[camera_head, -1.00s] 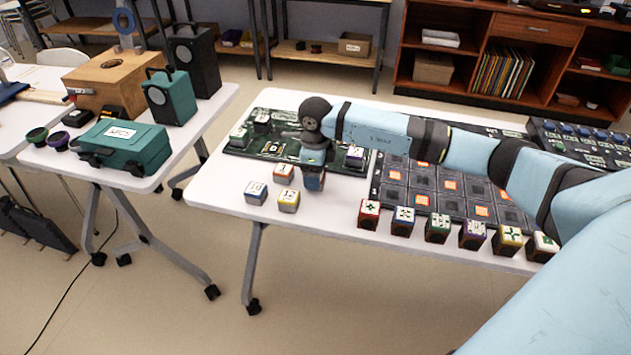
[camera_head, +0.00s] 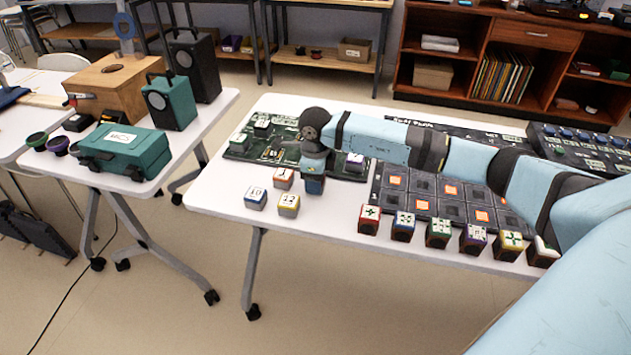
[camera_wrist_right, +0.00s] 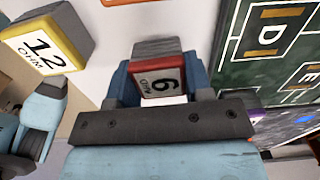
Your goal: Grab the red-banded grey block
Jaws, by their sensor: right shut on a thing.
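The red-banded grey block (camera_wrist_right: 161,84) is between the two blue fingers of my right gripper (camera_wrist_right: 160,74) in the right wrist view. Its white face reads 6 OHM, with a red edge around it and grey sides. The fingers are shut on it from both sides. In the head view my right gripper (camera_head: 314,187) points down at the table, just right of several small blocks. The fingers hide most of the held block there, and I cannot tell whether it touches the table.
A yellow-banded block (camera_head: 288,206) marked 12, a blue-banded block (camera_head: 256,199) and an orange-banded block (camera_head: 284,178) stand close left of my right gripper. A dark green board (camera_head: 235,152) lies behind. Several coloured blocks line the front edge at right. The table's front left is clear.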

